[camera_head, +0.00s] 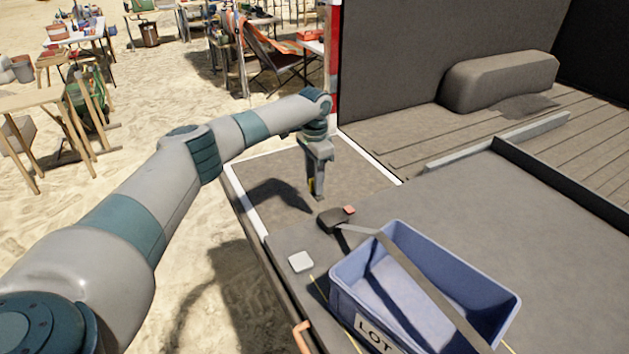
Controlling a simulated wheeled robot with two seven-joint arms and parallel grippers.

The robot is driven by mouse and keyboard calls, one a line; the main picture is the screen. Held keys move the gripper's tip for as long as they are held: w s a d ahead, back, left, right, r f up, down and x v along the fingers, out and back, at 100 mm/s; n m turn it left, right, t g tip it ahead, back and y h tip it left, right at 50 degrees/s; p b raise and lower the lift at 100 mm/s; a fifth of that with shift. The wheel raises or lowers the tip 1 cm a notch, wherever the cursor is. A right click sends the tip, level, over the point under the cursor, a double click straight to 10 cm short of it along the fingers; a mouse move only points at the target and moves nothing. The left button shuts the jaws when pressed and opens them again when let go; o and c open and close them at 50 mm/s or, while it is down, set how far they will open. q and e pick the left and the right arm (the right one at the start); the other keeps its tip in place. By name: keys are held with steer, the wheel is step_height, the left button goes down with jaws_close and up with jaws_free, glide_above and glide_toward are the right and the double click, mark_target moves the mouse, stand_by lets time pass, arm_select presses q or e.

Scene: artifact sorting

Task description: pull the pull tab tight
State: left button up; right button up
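A grey strap (422,284) runs from a black buckle (331,221) with a red piece (349,210) across the top of a blue crate (345,295) marked LOT. I cannot tell for sure which part is the pull tab; the red piece on the buckle may be it. My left gripper (316,192) points down above the truck bed, just behind the buckle and apart from it in the picture. Its fingers show edge-on, so their opening is unclear. My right gripper is out of view.
The crate stands on a dark grey bed (530,240) with a raised rail. A small pale block (301,262) lies left of the crate, and an orange piece (302,336) shows at the bed's edge. A grey rounded hump (500,80) is at the back. Sand and tables lie beyond.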

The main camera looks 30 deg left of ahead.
arm_select(q)
steer(key=shift+r, duration=0.45)
step_height(320, 180, up, 16)
steer(key=b, duration=0.5)
steer(key=shift+r, duration=0.25)
steer(key=shift+f, duration=0.1)
